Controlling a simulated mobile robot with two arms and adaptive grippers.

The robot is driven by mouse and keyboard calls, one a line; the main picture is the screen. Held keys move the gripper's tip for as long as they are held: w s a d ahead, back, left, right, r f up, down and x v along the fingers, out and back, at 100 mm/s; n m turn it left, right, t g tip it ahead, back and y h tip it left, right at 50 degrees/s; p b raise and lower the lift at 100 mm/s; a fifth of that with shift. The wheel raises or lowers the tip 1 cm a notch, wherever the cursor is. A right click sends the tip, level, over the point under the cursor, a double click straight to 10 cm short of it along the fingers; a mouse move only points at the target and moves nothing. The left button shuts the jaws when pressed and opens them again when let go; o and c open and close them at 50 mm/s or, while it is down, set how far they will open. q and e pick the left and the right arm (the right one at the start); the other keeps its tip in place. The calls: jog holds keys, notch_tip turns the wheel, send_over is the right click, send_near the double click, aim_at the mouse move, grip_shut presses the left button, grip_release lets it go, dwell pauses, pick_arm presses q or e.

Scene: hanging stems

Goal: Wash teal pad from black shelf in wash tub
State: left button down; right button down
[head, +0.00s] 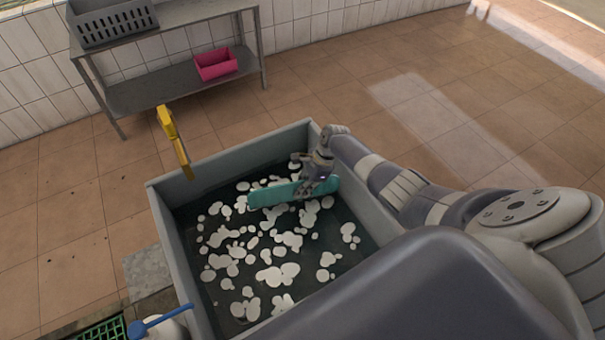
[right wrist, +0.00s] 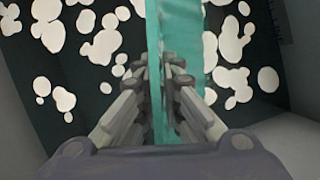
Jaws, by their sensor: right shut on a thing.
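The teal pad (head: 275,194) is a long flat piece inside the wash tub (head: 159,222), low over the dark water with white foam patches. My right gripper (head: 318,187) is shut on the pad near its right end. In the right wrist view the pad (right wrist: 165,30) runs between the two fingers (right wrist: 164,80) of my right gripper. I cannot tell how far the pad dips into the water. My left gripper is not in view. No black shelf can be made out for certain.
A grey metal rack (head: 150,92) stands by the tiled wall, with a grey crate (head: 115,25) on top and a pink bin (head: 215,65) on its lower shelf. A yellow upright piece (head: 172,135) rises at the tub's far left side. A blue-handled item (head: 160,322) is at the lower left.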

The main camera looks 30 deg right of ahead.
notch_tip(320, 180, up, 27)
dwell(1.4)
dwell(1.0)
